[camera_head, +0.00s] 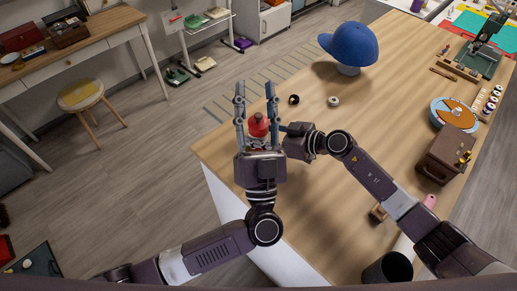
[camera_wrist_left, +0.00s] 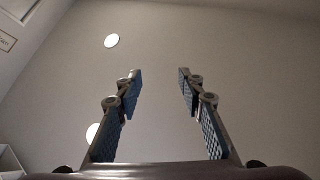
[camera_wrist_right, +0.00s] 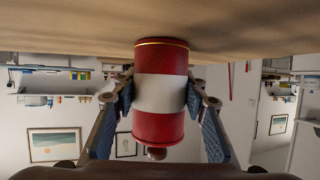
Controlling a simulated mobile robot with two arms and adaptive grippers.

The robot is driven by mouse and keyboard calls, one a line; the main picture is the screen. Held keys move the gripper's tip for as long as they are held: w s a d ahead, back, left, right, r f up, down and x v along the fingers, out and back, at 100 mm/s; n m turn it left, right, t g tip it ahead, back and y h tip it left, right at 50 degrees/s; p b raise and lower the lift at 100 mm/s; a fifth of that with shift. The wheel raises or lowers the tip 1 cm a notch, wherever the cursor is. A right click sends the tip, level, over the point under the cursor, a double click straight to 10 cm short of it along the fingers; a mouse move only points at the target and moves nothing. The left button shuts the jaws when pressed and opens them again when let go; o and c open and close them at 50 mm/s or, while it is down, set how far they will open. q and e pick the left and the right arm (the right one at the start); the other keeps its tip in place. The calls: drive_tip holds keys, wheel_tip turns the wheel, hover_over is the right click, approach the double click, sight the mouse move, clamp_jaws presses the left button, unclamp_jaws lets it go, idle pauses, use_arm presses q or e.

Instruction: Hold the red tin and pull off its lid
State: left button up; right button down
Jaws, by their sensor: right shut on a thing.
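The red tin (camera_wrist_right: 160,95) has a white band and stands on the table; it appears upside down in the right wrist view. Its red lid (camera_wrist_right: 158,131) with a small knob is on it. My right gripper (camera_wrist_right: 160,100) is shut around the tin's sides. In the head view the lid (camera_head: 258,126) shows between the long fingers of my left gripper (camera_head: 255,92), which partly hide the tin. The left gripper is open and empty, and its wrist view shows only ceiling between the fingers (camera_wrist_left: 158,75).
A blue cap (camera_head: 350,45) on a stand, a dark ring (camera_head: 294,99) and a small white round item (camera_head: 333,101) lie beyond the grippers on the wooden table (camera_head: 330,190). A brown box (camera_head: 445,155) and a dark cup (camera_head: 388,269) stand right. The table's left edge is close.

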use_arm(q)
wheel_tip(320, 180, down, 8)
drive_tip(key=n+g, duration=0.1)
drive_tip(key=g, duration=0.3)
drive_tip(key=n+g+h, duration=0.2)
drive_tip(key=g, duration=0.2)
approach(258, 115)
drive_tip(key=w, duration=1)
drive_tip(key=shift+w+d+f, duration=0.1)
drive_tip(key=shift+f, duration=0.15)
drive_tip(key=shift+c, duration=0.3)
clamp_jaws()
drive_tip(key=shift+r, duration=0.25)
drive_tip(key=shift+r, duration=0.9)
